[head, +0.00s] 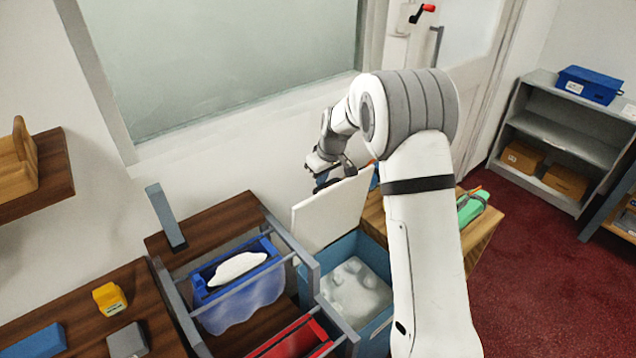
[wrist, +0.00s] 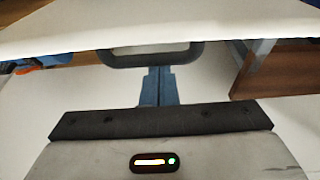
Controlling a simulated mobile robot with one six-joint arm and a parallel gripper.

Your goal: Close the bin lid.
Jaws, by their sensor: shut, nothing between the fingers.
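The bin (head: 372,331) is a blue box with pale, lumpy contents, standing against the wall. Its white lid (head: 330,212) is open, tilted up steeply at the bin's back left. In the wrist view the lid (wrist: 150,22) spans the top as a pale panel, with a dark grey loop (wrist: 190,56) along its lower edge. My gripper (head: 322,178) is at the lid's upper edge, partly hidden behind it. In the wrist view its blue fingers (wrist: 158,72) are together and empty, pointing at the loop; whether they touch it I cannot tell. My arm hides the bin's right side.
Left of the bin stands a grey-framed rack with a blue tray (head: 212,292) and a red tray (head: 300,345). A wooden surface with a green item (head: 471,207) lies to the right. The wall and window are close behind my gripper. Red floor is open at right.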

